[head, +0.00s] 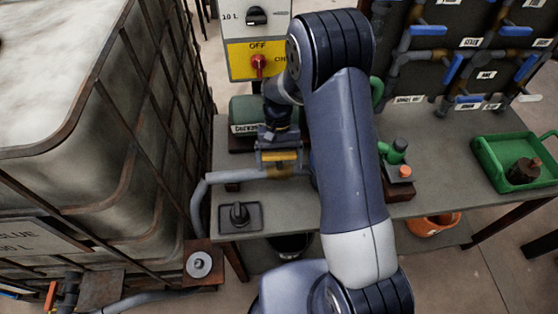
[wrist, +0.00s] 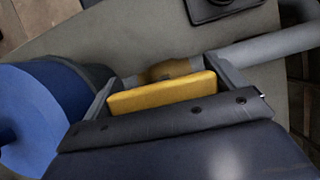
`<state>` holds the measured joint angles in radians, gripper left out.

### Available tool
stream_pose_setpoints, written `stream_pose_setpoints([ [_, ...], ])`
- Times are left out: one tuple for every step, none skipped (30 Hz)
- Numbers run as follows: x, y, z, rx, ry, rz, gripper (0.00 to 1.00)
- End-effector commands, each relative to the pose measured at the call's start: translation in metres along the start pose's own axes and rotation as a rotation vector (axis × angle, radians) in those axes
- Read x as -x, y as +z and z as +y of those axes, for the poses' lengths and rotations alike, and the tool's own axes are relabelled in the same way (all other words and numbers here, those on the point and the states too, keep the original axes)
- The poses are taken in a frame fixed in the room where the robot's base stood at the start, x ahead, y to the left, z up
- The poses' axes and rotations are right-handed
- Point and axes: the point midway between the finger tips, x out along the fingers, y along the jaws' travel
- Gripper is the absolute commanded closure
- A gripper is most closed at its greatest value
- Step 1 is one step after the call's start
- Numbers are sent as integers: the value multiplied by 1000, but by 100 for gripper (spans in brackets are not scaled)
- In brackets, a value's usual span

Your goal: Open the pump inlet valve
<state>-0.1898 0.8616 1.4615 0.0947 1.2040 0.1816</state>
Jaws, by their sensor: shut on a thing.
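A yellow valve handle (head: 280,157) sits on the grey pipe (head: 226,176) over the bench, partly covered by my gripper. In the wrist view the handle (wrist: 163,94) lies between my two fingers, and my gripper (wrist: 165,88) is shut on it. In the head view my gripper (head: 279,152) points down at the pipe. The brass valve body (wrist: 170,69) shows just beyond the handle. The handle's long side runs roughly along the pipe (wrist: 265,48). A blue cylinder (wrist: 42,112) stands close beside my gripper in the wrist view.
A control box (head: 256,45) with a red switch stands behind. A large caged tank (head: 110,130) is on the left. On the bench (head: 440,170) are a black pad (head: 252,217) with a peg and a green tray (head: 490,160). Blue-handled valves (head: 430,31) hang at back right.

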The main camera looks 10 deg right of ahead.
Motion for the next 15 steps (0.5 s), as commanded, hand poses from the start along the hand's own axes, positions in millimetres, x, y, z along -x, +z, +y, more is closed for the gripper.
stream_pose_setpoints([
  [1,0,0,16,6,3,32],
  [1,0,0,23,9,3,32],
  [1,0,0,32,12,3,32],
  [1,0,0,38,14,3,32],
  [1,0,0,43,16,3,32],
  [1,0,0,49,18,3,32],
  [1,0,0,52,20,3,32],
  [1,0,0,55,21,3,32],
  [1,0,0,57,22,3,32],
  [1,0,0,59,22,3,32],
  [1,0,0,60,23,3,32],
  [1,0,0,60,23,3,32],
  [1,0,0,61,23,4,32],
  [1,0,0,61,23,4,32],
  [1,0,0,61,23,4,32],
])
